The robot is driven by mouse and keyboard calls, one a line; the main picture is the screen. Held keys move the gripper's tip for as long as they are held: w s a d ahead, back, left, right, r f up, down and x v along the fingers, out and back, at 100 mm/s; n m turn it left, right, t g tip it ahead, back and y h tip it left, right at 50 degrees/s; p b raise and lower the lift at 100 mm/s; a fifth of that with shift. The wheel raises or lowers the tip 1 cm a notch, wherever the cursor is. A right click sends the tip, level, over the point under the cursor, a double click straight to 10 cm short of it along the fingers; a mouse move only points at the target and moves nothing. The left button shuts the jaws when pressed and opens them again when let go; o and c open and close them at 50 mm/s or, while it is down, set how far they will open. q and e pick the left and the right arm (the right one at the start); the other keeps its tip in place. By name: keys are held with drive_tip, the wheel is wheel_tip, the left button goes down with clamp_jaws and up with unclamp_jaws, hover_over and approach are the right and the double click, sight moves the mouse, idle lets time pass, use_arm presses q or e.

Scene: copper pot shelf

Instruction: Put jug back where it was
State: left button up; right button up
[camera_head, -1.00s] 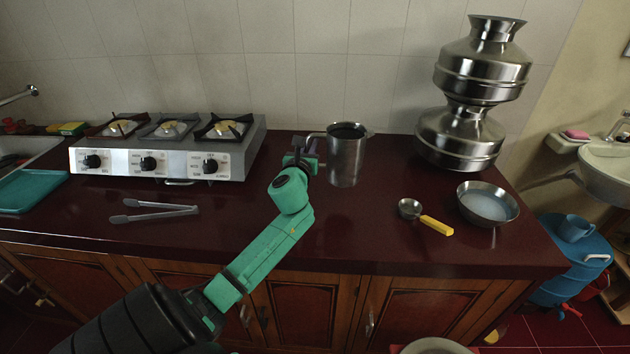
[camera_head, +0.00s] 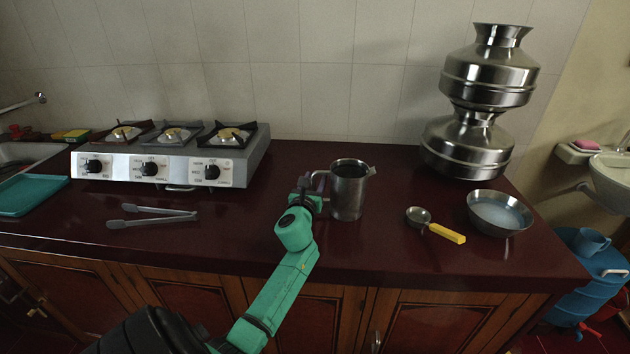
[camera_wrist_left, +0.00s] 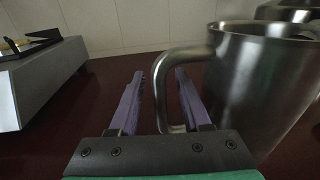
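The steel jug (camera_head: 349,192) stands upright on the dark red counter, right of the stove, with its handle to the left and spout to the right. My left gripper (camera_head: 308,186) is at the handle. The jug's base is partly hidden in that view. My right gripper is not in view.
A three-burner stove (camera_head: 170,163) stands at left, with tongs (camera_head: 150,216) in front. A ladle with a yellow handle (camera_head: 447,233) and a steel bowl (camera_head: 499,212) lie to the right. Stacked steel pots (camera_head: 468,147) stand behind them. Counter in front of the jug is clear.

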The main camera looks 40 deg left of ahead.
use_arm(q)
drive_tip(key=shift+r, duration=0.1)
drive_tip(key=shift+r+p, duration=0.25)
drive_tip(key=shift+p, duration=0.1)
drive_tip(key=v, duration=1.2)
drive_tip(key=shift+f+b, duration=0.15)
drive_tip(key=shift+b, duration=0.2)
